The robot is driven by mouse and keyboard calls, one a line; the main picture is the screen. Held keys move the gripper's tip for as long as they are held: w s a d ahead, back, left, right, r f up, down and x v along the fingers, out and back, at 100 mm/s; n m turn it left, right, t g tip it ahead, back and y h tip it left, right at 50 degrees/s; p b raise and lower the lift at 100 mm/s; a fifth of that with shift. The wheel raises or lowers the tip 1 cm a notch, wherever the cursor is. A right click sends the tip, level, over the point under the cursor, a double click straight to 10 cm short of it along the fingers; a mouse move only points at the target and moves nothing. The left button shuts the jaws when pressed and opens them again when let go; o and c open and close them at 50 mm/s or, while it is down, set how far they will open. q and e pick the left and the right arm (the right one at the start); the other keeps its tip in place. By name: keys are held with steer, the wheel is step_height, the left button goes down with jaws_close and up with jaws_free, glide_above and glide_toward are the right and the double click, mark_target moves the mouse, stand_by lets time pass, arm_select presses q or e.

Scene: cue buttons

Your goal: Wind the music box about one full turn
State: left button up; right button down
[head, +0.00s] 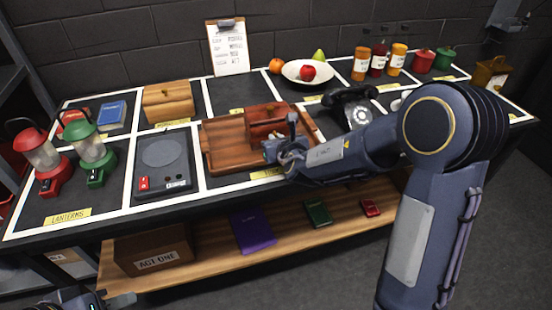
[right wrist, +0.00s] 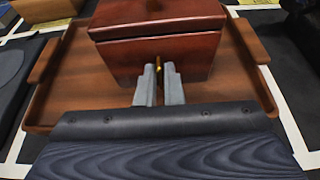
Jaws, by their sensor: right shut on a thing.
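The music box (head: 264,112) is a dark red wooden box with its lid down, standing on a brown wooden tray (head: 222,158) at the middle of the table. It also shows at the top of the right wrist view (right wrist: 150,48). A small brass winding key (right wrist: 158,66) shows at its front face, mostly hidden by my fingers. My right gripper (right wrist: 160,78) is shut on the key, close against the box front; it also shows in the head view (head: 280,146). My left gripper (head: 112,300) is at the bottom left edge, away from the table top, only partly in frame.
White tape divides the black table into cells. A black turntable-like device (head: 163,160) and lanterns (head: 92,155) stand left of the tray. A black telephone (head: 352,104) stands to the right, behind my right forearm. A fruit bowl (head: 304,72) and jars are behind.

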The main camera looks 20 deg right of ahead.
steer(key=m+y+b, duration=0.1)
steer(key=b, duration=0.4)
steer(key=m+y+b, duration=0.1)
steer(key=m+b, duration=0.1)
steer(key=b, duration=0.4)
steer(key=shift+d+f+y, duration=0.15)
steer(key=shift+f+y, duration=0.15)
steer(key=shift+f, duration=0.1)
steer(key=shift+r+m+b, duration=0.2)
steer(key=shift+m+b, duration=0.3)
steer(key=shift+b, duration=0.25)
steer(key=c, duration=1.6)
jaws_free()
steer(key=shift+c, duration=0.2)
steer(key=shift+s+r, duration=0.1)
steer(key=shift+r, duration=0.05)
steer(key=p+v, duration=0.1)
steer(key=v, duration=0.6)
steer(key=shift+s+d, duration=0.15)
steer(key=shift+s, duration=0.15)
